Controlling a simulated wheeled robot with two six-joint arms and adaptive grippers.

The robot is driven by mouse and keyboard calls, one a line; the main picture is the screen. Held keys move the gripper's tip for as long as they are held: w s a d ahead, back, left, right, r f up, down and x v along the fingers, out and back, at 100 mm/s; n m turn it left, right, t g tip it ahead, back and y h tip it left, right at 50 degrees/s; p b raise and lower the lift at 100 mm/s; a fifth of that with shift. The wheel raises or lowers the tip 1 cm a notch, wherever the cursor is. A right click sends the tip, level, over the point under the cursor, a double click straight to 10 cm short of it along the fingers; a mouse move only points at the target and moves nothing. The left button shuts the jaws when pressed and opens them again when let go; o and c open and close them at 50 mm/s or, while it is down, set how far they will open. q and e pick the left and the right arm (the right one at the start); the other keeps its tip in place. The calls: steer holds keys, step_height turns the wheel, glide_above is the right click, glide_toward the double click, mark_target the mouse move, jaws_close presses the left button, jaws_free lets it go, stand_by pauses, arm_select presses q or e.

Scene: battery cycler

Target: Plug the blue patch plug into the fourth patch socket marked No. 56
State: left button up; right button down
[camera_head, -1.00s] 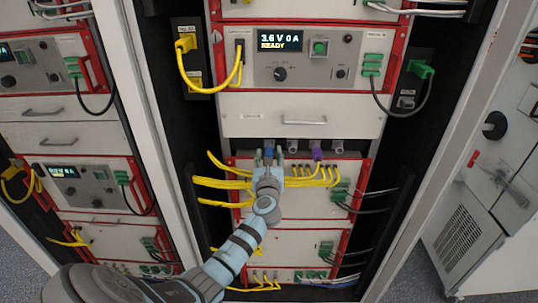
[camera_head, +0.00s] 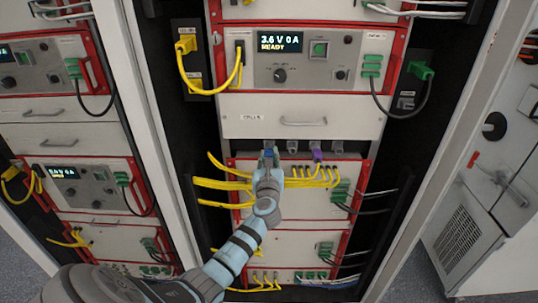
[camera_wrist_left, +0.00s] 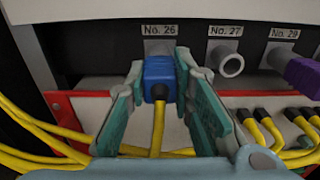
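The blue patch plug (camera_wrist_left: 160,78) sits in the leftmost socket, under the label No. 26, with a yellow cable hanging from it. It shows small in the head view (camera_head: 269,151). My left gripper (camera_wrist_left: 162,85) has its fingers on both sides of the plug, apparently touching it. In the head view my left gripper (camera_head: 269,160) is at the left end of the socket row. The fourth socket (camera_head: 337,147) is at the right end of the row, grey and empty; its label is unreadable. No label No. 56 shows. My right gripper is out of view.
An empty socket (camera_wrist_left: 228,62) is marked No. 27. A purple plug (camera_wrist_left: 303,74) fills the socket by No. 29. Yellow cables (camera_head: 222,184) and yellow plugs crowd the red-framed unit below. A drawer handle (camera_head: 304,123) sits above the row.

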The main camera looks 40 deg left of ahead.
arm_select(q)
steer(key=shift+s, duration=0.1)
steer(key=shift+s+d, duration=0.15)
steer(key=shift+d, duration=0.05)
steer(key=shift+p+v, duration=1.5)
steer(key=shift+v, duration=1.45)
